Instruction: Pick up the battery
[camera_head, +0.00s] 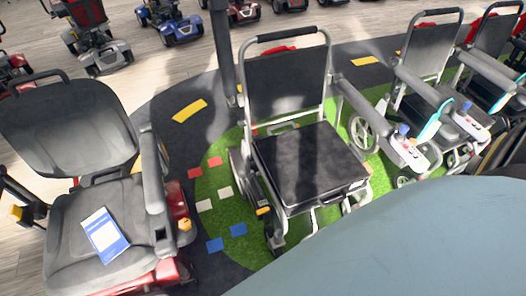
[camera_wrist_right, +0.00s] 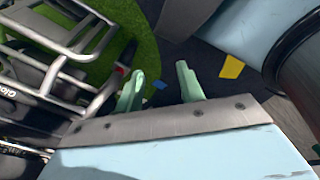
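I cannot pick out a battery for certain. A flat black box-like block (camera_head: 310,163) with a latch or handle on its front edge lies at the seat of the middle wheelchair (camera_head: 288,80) in the head view. I cannot tell whether it is a battery or the seat. My right gripper (camera_wrist_right: 160,80) shows in the right wrist view with its two pale green fingers apart and nothing between them. It points at the floor beside a grey metal frame (camera_wrist_right: 60,60). My left gripper is not in view.
A grey-seated scooter (camera_head: 65,125) with a blue-and-white booklet (camera_head: 104,237) on its seat stands at left. More wheelchairs with joystick armrests (camera_head: 408,150) stand at right. Several scooters (camera_head: 168,22) line the back. Green floor (camera_head: 215,180) shows between the left scooter and middle wheelchair.

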